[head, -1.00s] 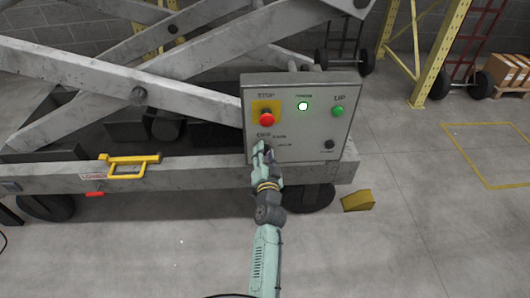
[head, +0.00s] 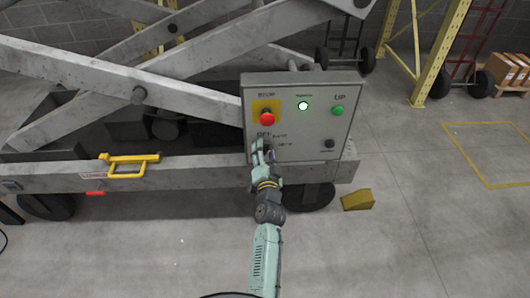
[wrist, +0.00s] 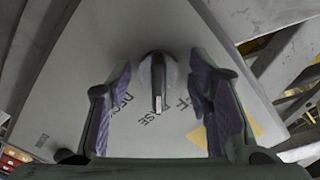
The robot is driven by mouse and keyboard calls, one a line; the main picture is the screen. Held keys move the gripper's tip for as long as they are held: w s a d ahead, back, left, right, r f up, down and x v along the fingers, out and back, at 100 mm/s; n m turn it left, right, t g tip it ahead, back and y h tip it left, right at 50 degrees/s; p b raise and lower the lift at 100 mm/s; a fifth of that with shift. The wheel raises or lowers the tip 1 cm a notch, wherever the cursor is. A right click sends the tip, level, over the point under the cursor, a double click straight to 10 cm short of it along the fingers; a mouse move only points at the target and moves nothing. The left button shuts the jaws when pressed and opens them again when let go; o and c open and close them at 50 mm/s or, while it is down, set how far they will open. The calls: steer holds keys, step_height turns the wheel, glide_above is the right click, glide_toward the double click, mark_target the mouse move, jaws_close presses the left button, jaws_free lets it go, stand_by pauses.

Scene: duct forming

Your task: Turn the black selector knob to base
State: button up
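The black selector knob (wrist: 158,80) shows in the wrist view on the grey panel face, with a white pointer line. The pointer points down in that view, toward the BASE label (wrist: 151,117). The DECK label (wrist: 122,100) is to its left and the OFF label (wrist: 184,103) to its right. My gripper (wrist: 160,72) is open, with one padded finger on each side of the knob and a visible gap to each. In the head view my gripper (head: 261,148) is at the panel's lower left and hides the knob.
A yellow wheel chock (head: 358,200) lies on the floor. The floor right of it is clear.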

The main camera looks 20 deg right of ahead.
steer(key=shift+o, duration=0.4)
steer(key=shift+s+f, duration=0.1)
steer(key=v, duration=0.7)
steer(key=shift+s, duration=0.2)
steer(key=shift+a, duration=0.1)
